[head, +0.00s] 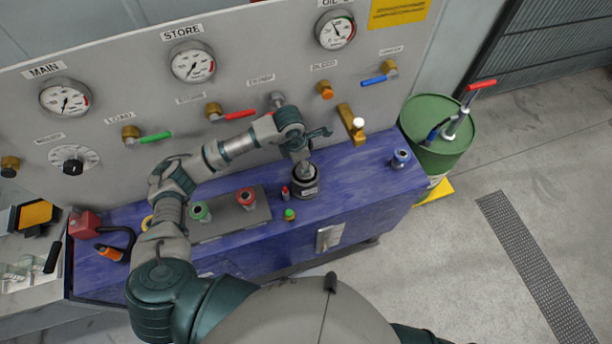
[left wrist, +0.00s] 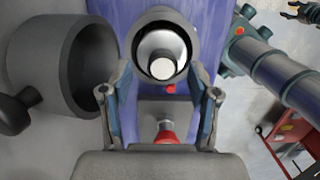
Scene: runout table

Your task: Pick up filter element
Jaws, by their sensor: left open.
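A dark, round, open-topped housing (head: 305,188) stands on the blue bench top. In the left wrist view, a pale round piece (left wrist: 163,66), which looks like the filter element, sits inside the housing (left wrist: 137,38). My left gripper (head: 304,163) is over the housing in the head view and hides part of its opening. In the left wrist view, the two fingers of this gripper (left wrist: 160,95) are spread wide with nothing between them. Whether they reach the pale piece's height I cannot tell. A small dark gripper (left wrist: 302,13), apparently my right, shows at the top right corner; its jaw state is unclear.
A grey plate (head: 225,228) left of the housing carries a green fitting (head: 201,212) and a red fitting (head: 247,198). A small red item (head: 285,193) and a green-topped item (head: 289,214) stand close by. The gauge panel (head: 120,95) rises behind. A blue fitting (head: 400,159) stands right.

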